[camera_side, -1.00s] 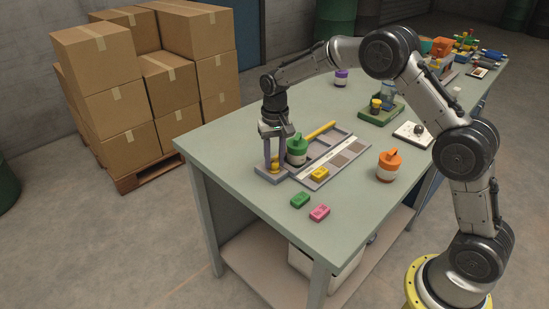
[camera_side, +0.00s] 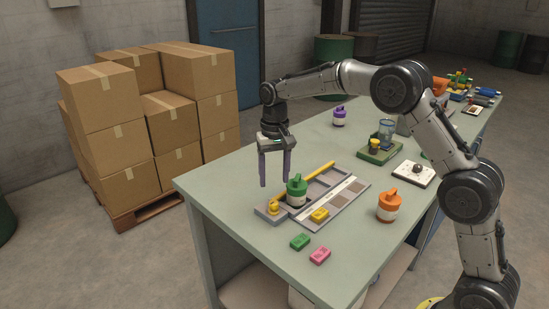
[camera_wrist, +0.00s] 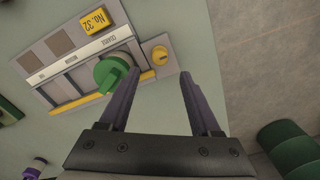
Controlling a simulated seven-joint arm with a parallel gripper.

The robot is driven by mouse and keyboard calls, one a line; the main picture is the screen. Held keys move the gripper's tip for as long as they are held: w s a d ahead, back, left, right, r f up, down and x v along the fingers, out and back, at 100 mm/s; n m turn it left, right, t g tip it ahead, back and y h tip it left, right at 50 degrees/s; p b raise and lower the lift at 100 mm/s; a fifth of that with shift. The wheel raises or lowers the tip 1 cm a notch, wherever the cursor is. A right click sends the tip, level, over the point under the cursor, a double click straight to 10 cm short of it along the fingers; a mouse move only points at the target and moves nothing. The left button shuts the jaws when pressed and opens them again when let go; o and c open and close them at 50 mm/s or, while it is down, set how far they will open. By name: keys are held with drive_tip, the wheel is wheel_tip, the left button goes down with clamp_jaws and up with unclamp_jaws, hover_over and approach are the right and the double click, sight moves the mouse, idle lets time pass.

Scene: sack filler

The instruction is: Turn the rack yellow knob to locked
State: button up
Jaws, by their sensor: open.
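The yellow knob (camera_side: 273,208) sits at the near left end of the grey rack (camera_side: 352,188). The wrist view shows the round knob (camera_wrist: 159,55) just beyond my fingertips, on a grey end plate. I cannot read whether it is at locked. A yellow bar (camera_side: 320,169) runs along one long side of the rack. My gripper (camera_side: 275,181) is open and empty, fingers pointing down, raised above the knob and apart from it. In the wrist view the two fingers (camera_wrist: 160,74) frame bare table short of the knob.
A green-lidded jar (camera_side: 297,187) stands in the rack beside the knob. A yellow block marked No. 32 (camera_wrist: 97,20) lies on the rack. Green (camera_side: 300,242) and pink (camera_side: 320,256) blocks lie in front. An orange-lidded jar (camera_side: 388,208) stands right. Table left of the rack is clear.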

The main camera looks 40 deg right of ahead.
wheel_tip(320, 180, up, 6)
idle(0.5)
drive_tip(key=s+a+r+n+t, duration=0.1)
drive_tip(key=s+r+t, duration=0.2)
drive_tip(key=s+r, duration=1.25)
drive_tip(key=s+f+n+t, duration=0.1)
drive_tip(key=s+f+n, duration=0.1)
drive_tip(key=s+f, duration=0.4)
drive_tip(key=s+f+n+t, duration=0.1)
drive_tip(key=s+f+n, duration=0.1)
drive_tip(key=s+f, duration=0.5)
drive_tip(key=s, duration=0.6)
drive_tip(key=shift+a+f+n, duration=0.15)
drive_tip(key=shift+a+n, duration=0.1)
drive_tip(key=shift+n, duration=0.05)
